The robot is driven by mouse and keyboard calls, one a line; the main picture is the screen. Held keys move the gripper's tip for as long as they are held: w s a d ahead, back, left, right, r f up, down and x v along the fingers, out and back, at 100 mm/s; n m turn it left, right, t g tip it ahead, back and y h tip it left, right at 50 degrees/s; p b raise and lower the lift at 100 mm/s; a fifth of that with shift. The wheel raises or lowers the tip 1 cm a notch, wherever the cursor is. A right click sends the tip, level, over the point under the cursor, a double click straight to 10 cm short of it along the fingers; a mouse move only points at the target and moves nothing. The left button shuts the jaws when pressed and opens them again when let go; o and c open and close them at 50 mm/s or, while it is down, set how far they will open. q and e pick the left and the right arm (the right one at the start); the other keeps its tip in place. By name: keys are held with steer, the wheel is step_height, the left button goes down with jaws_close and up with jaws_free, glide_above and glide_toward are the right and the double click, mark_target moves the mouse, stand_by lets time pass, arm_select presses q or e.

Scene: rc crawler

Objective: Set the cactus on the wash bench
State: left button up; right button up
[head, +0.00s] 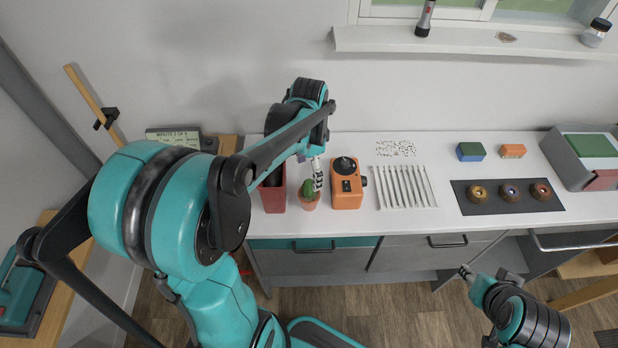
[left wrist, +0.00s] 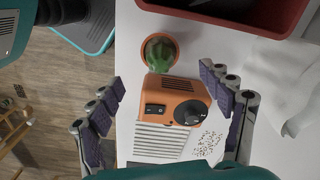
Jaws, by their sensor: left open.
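The cactus (head: 309,187) is green and stands in a small terracotta pot (head: 309,203) on the white bench top (head: 350,226), near its front edge. In the left wrist view the cactus (left wrist: 160,53) shows from above, beyond my fingertips. My left gripper (head: 318,175) is open and empty, above the bench beside the cactus. In the left wrist view its fingers (left wrist: 163,78) are spread, with an orange device below between them. My right gripper (head: 466,272) is low in front of the bench, far from the cactus; its jaws are too small to read.
The orange device (head: 346,186) stands close right of the cactus, a dark red bin (head: 273,194) close left. The front strip of bench is mostly clear.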

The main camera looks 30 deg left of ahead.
arm_select(q)
step_height(320, 180, up, 2)
steer(key=shift+r, duration=0.15)
steer(key=shift+s+d+r, duration=0.15)
steer(key=shift+r, duration=0.1)
steer(key=s+d+r+n+t, duration=0.2)
steer(key=s+d+n+t, duration=0.5)
steer(key=s+d, duration=0.2)
steer(key=shift+s+d+r, duration=0.2)
steer(key=shift+s+d, duration=0.05)
steer(key=shift+d, duration=0.05)
step_height(320, 180, down, 5)
steer(key=b, duration=0.4)
steer(key=shift+r, duration=0.2)
